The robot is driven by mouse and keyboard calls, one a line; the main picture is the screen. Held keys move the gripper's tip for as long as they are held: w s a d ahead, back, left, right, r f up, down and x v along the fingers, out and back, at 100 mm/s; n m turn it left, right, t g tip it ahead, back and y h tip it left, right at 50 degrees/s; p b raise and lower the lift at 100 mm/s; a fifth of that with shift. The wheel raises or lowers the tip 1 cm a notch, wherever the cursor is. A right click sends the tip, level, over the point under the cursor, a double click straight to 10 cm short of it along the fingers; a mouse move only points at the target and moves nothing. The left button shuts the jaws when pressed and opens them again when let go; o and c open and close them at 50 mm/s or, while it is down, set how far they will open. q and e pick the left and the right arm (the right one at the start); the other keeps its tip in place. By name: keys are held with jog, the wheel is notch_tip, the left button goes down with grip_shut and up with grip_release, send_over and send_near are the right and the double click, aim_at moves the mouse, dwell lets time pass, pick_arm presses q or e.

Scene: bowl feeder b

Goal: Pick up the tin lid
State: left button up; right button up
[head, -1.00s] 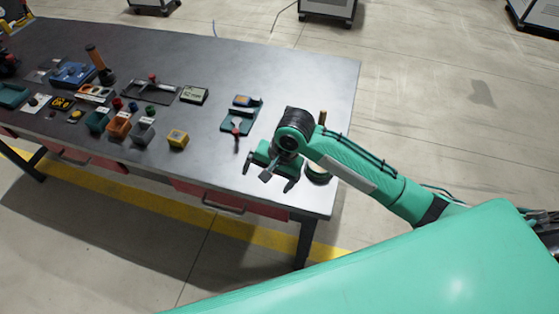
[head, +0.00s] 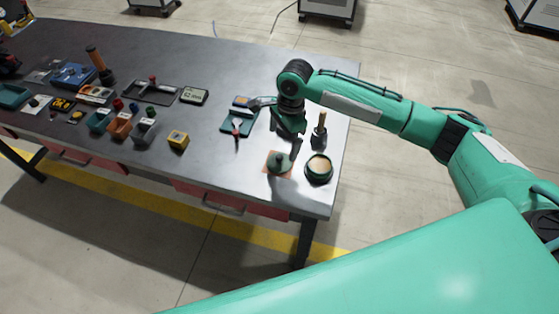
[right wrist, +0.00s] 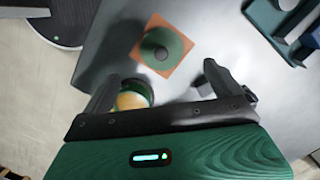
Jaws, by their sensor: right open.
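The tin lid (head: 277,158) is a dark green disc with a small knob, lying on an orange square mat (head: 270,169) near the table's front right corner. In the right wrist view the lid (right wrist: 176,45) sits beyond my fingers, with its knob facing me. An open green tin (head: 319,170) with tan contents stands just right of the mat; in the right wrist view the tin (right wrist: 133,97) is partly hidden by a finger. My right gripper (head: 277,124) is open and empty, above and behind the lid, apart from it. My left gripper is out of view.
A wooden-handled brush (head: 320,130) stands upright behind the tin. A green tray (head: 230,127) with tools lies left of my right gripper. The table's right edge is close.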

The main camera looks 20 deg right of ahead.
aim_at(280, 156)
jog(key=f, duration=0.3)
jog(key=shift+a+f, duration=0.2)
jog(key=shift+a, duration=0.05)
jog(key=shift+f+p, duration=0.4)
jog(key=shift+f, duration=0.15)
jog(key=f, duration=0.4)
jog(key=shift+a+f+p, duration=0.15)
jog(key=shift+a+p, duration=0.15)
jog(key=shift+p, duration=0.1)
jog(key=c, duration=1.1)
